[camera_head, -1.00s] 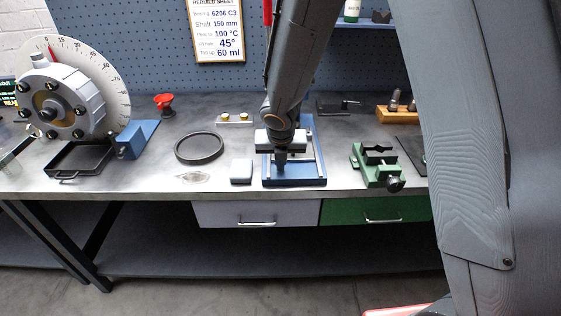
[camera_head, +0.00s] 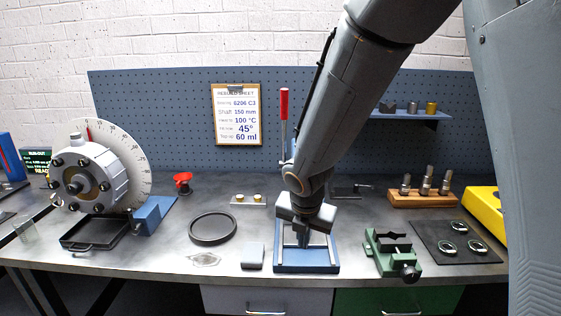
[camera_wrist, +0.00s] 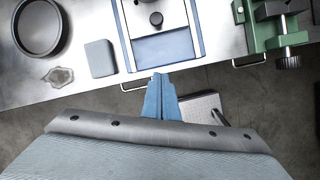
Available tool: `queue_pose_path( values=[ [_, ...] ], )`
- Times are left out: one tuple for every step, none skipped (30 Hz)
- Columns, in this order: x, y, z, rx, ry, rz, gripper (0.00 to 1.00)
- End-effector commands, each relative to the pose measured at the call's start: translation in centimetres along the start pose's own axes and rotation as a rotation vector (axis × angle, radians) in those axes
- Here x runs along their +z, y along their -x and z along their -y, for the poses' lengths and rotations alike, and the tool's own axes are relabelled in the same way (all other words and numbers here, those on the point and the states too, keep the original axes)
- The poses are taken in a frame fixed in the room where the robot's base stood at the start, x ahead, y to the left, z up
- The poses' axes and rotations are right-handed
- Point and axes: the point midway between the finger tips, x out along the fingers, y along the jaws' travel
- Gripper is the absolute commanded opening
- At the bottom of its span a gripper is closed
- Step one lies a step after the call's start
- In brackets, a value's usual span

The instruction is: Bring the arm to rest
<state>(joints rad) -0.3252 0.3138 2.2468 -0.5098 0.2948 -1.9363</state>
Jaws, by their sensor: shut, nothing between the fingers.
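My gripper (camera_head: 303,240) hangs at the end of my grey arm, in front of and over the blue press (camera_head: 306,267) in the head view. In the wrist view its blue fingers (camera_wrist: 161,97) are together with nothing between them. They appear just off the near edge of the blue press base (camera_wrist: 170,48), over the bench front. Whether they touch anything is not clear, but no held object shows. My arm hides part of the press in the head view.
A green vise (camera_head: 392,254) stands right of the press, with a dark mat (camera_head: 455,243) of rings beyond. Left are a grey block (camera_head: 253,256), a black ring (camera_head: 213,228) and a dial-backed rotor housing (camera_head: 92,178). A red-handled lever (camera_head: 284,105) rises behind.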

Motion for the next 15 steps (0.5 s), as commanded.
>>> queue_pose_path(
  values=[
    [-0.1, 0.0, 1.4, -0.011, -0.141, -0.007, 0.00],
    [-0.2, 0.1, 2.2, -0.018, -0.238, -0.012, 0.00],
    [-0.4, 0.1, 3.3, -0.029, -0.371, -0.019, 0.00],
    [-0.6, 0.2, 4.1, -0.037, -0.470, -0.023, 0.00],
    [-0.8, 0.3, 4.9, -0.047, -0.568, -0.027, 0.00],
    [-1.1, 0.3, 5.9, -0.059, -0.701, -0.032, 0.00],
    [-1.3, 0.5, 6.6, -0.067, -0.800, -0.034, 0.00],
    [-1.6, 0.5, 7.3, -0.077, -0.899, -0.037, 0.00],
    [-1.9, 0.6, 8.3, -0.090, -1.031, -0.039, 0.00],
    [-2.2, 0.7, 9.0, -0.101, -1.129, -0.041, 0.00],
    [-2.5, 0.8, 9.7, -0.112, -1.228, -0.042, 0.00],
    [-2.9, 0.9, 10.5, -0.126, -1.359, -0.042, 0.00],
    [-3.2, 1.0, 11.2, -0.137, -1.458, -0.042, 0.00],
    [-3.5, 1.0, 11.8, -0.148, -1.557, -0.041, 0.00],
    [-4.0, 1.2, 12.6, -0.164, -1.689, -0.039, 0.00]
  ],
)
